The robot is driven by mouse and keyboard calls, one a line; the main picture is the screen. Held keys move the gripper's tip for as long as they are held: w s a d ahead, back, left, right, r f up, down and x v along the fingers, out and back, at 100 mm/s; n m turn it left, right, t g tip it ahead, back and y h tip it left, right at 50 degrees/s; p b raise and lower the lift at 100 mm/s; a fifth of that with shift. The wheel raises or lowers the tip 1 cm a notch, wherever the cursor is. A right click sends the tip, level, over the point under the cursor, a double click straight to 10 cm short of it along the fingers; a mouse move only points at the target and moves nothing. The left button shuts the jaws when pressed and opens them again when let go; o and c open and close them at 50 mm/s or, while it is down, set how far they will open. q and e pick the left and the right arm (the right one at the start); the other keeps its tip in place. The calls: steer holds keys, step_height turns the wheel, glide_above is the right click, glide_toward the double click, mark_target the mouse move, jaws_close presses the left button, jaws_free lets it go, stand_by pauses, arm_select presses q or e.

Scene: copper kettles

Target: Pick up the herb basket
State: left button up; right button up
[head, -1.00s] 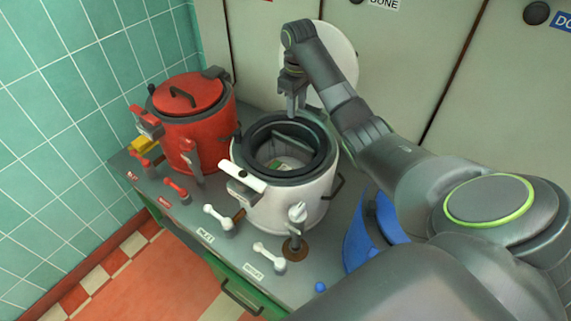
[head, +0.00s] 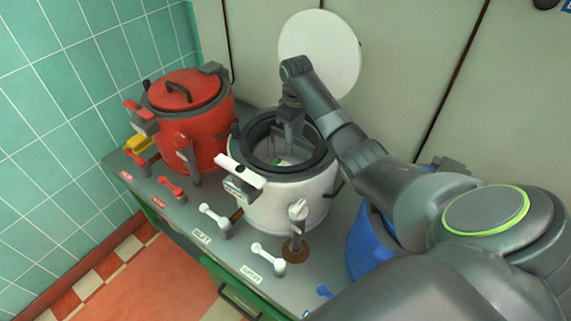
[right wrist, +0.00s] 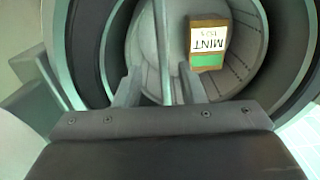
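The herb basket (right wrist: 230,80) sits inside the white kettle (head: 285,200), which stands open. In the right wrist view its perforated grey wall shows, with a box labelled MINT (right wrist: 208,42) inside. A grey bar (right wrist: 162,45), apparently its handle, crosses the opening. My right gripper (head: 288,146) reaches down into the kettle mouth. In the right wrist view its two fingers (right wrist: 160,88) are apart, one on each side of the bar, with gaps showing. They hold nothing. My left gripper is not in view.
A lidded red kettle (head: 195,120) stands left of the white one, a blue kettle (head: 368,243) at right, partly behind my arm. The raised round white lid (head: 322,50) is behind. Levers line the counter's front (head: 215,245).

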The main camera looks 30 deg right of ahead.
mark_target(301, 150)
steer(key=f, duration=0.4)
steer(key=shift+w+a+f, duration=0.1)
steer(key=shift+a, duration=0.2)
jaws_close()
stand_by(1.1)
